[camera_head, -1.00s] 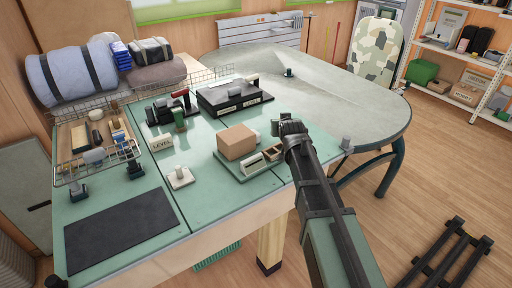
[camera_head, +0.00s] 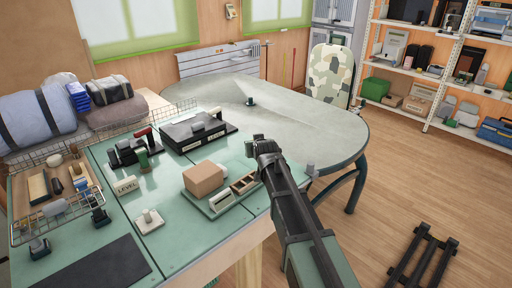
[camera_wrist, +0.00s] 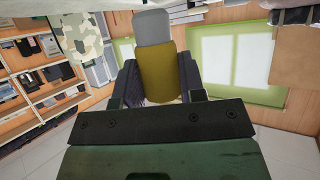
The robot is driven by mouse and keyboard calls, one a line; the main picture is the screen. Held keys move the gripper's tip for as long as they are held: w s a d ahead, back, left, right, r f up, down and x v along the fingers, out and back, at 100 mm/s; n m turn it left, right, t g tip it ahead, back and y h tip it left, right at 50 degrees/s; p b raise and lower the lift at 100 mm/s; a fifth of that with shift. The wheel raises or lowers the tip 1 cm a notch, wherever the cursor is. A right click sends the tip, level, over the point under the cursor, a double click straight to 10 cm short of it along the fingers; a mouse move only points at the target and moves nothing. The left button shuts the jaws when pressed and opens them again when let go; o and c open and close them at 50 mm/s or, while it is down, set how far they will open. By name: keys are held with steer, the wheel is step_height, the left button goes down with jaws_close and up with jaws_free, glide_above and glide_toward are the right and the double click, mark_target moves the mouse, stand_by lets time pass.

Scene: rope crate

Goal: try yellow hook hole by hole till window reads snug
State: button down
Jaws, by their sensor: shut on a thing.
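My gripper (camera_wrist: 158,85) is shut on a mustard-yellow piece (camera_wrist: 159,72) with a grey block-like end (camera_wrist: 152,27), seen in the wrist view. This looks like the yellow hook, but no hook shape shows. In the head view my gripper (camera_head: 264,148) is above the right front edge of the green bench, just right of a small green tray (camera_head: 216,210). The held piece is not clear there. The tray carries a brown box (camera_head: 203,179), a pale panel (camera_head: 221,201) and small wooden compartments (camera_head: 243,184). I cannot make out holes or a window reading.
A black case (camera_head: 196,133) lies at the back of the bench (camera_head: 190,240). A LEVEL block (camera_head: 127,185), a white knobbed plate (camera_head: 149,220) and a wire basket (camera_head: 58,213) are left. A grey rounded table (camera_head: 310,125) stands behind, with a small dark object (camera_head: 250,101).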

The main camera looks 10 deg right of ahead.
steer(key=shift+f+b, duration=1.9)
steer(key=shift+f, duration=0.3)
steer(key=shift+f+b, duration=1.7)
steer(key=shift+f+b, duration=1.3)
steer(key=c, duration=0.6)
jaws_free()
steer(key=p+v, duration=0.5)
steer(key=v, duration=0.6)
